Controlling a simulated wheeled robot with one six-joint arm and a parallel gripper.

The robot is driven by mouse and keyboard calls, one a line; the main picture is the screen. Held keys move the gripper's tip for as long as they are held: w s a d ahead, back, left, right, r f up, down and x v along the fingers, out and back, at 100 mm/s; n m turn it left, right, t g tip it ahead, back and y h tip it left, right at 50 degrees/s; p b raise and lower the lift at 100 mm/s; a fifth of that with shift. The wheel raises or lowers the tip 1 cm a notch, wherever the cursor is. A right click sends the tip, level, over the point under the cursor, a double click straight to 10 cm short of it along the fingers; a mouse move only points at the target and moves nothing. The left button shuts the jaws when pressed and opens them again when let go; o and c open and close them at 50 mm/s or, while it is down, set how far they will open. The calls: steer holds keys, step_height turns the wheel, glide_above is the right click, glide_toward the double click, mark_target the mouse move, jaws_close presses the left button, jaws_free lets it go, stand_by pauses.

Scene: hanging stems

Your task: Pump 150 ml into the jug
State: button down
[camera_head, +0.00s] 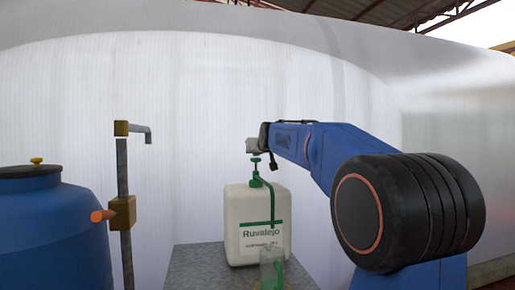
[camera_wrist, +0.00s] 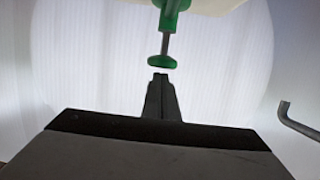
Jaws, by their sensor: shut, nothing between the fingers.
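A white canister labelled "Ruvalejo" (camera_head: 236,215) stands on a grey surface, with a green hand pump (camera_head: 256,159) on top. A green tube runs from the pump down its front. A clear jug (camera_head: 271,268) stands in front of the canister; its fill level is too small to read. My gripper (camera_head: 252,148) is shut and empty, just above the pump's head. In the wrist view, the gripper's fingertips (camera_wrist: 160,77) point at the green pump head (camera_wrist: 161,62) with a small gap; the metal rod behind it shows, so the pump is up.
A blue barrel (camera_head: 50,225) with a yellow cap stands at left. A grey standpipe (camera_head: 123,170) with a brass valve and bent spout stands between it and the canister. The spout also shows in the wrist view (camera_wrist: 298,122). A pale translucent wall is behind.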

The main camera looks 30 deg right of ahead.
mark_target(257, 159)
steer(key=shift+f, duration=0.2)
steer(key=shift+f, duration=1.8)
steer(key=shift+r, duration=0.5)
steer(key=s+a+r, duration=0.2)
steer(key=s+r, duration=0.4)
steer(key=s, duration=0.3)
steer(key=shift+s+a, duration=0.2)
steer(key=shift+a, duration=0.15)
